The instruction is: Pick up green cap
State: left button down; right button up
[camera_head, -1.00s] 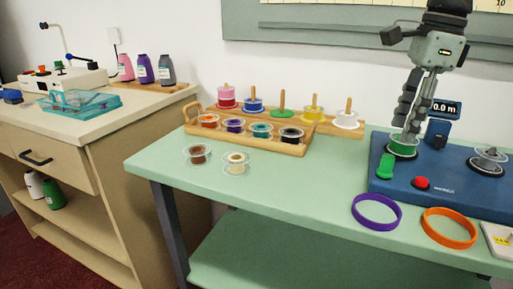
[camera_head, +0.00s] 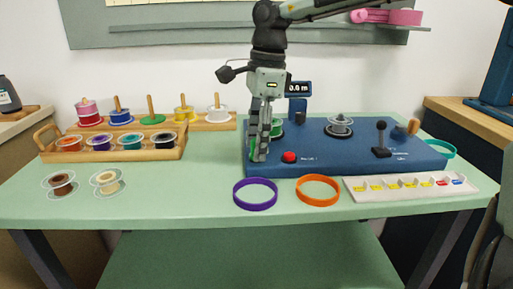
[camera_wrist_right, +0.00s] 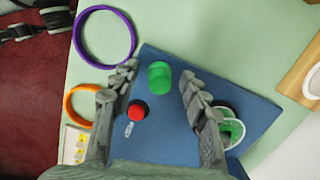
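The green cap (camera_wrist_right: 159,76) stands on the blue board (camera_wrist_right: 255,118) in the right wrist view, close to the board's edge. My right gripper (camera_wrist_right: 158,70) is open, with one finger on each side of the cap and visible gaps between. In the head view the right gripper (camera_head: 262,158) points down at the left front of the board (camera_head: 345,148). Its fingers hide most of the cap there. Whether the fingertips reach down beside the cap I cannot tell. My left gripper is not in view.
A green spool (camera_head: 277,128) sits right behind the fingers. A red button (camera_head: 289,157) is just right of them. A purple ring (camera_head: 255,194) and an orange ring (camera_head: 317,190) lie in front. A wooden spool rack (camera_head: 110,152) stands left.

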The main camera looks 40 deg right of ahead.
jog(key=c, duration=0.8)
jog(key=shift+r, duration=0.15)
